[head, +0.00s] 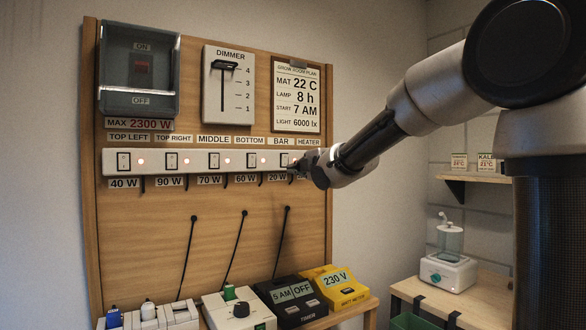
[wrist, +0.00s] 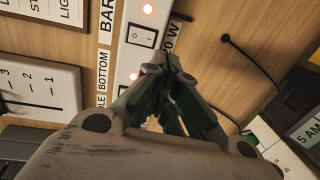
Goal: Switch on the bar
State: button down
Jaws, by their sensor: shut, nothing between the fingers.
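The white switch strip (head: 195,161) runs across the wooden board, with several rocker switches and red lights. The bar switch (head: 284,159) sits under the BAR label (head: 283,142) and above the 20 W label. In the wrist view the bar switch (wrist: 141,38) is just beyond my fingertips, and the light (wrist: 147,9) beside it glows. Which way its rocker is tipped is too small to tell. My gripper (head: 293,168) is shut and empty at the strip, close to the bar switch; I cannot tell whether it touches. It hides the heater's switch.
A covered main switch (head: 140,70), a dimmer (head: 229,85) with its slider high, and a plan sheet (head: 297,96) are above the strip. Black cables hang below. A black timer (head: 291,300) and yellow watt meter (head: 336,287) stand on the ledge beneath.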

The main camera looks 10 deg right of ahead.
jog(key=v, duration=0.3)
jog(key=f+v, duration=0.1)
jog(key=v, duration=0.1)
jog(key=shift+s+d+f, duration=0.1)
jog(key=shift+s+f, duration=0.05)
jog(key=shift+s, duration=0.3)
jog(key=s+d+f+m+g+h, duration=0.2)
jog(key=s+d+f+m+g, duration=0.15)
jog(key=s+f+m, duration=0.35)
jog(key=s+d+f+m+g+h, duration=0.25)
jog(key=d+f+m, duration=0.25)
jog(key=f, duration=0.4)
jog(key=s+d+f+m+g, duration=0.1)
jog(key=s+f+m+g, duration=0.1)
jog(key=s, duration=0.6)
jog(key=s+d+f+m+g, duration=0.1)
jog(key=s+m, duration=0.3)
jog(key=s, duration=0.5)
jog(key=s+d+f+m+g, duration=0.2)
jog(key=s+f+m, duration=0.1)
jog(key=s, duration=0.5)
jog(key=shift+s+d+m+g+h, duration=0.3)
jog(key=shift+s+h, duration=0.05)
jog(key=shift+s, duration=0.05)
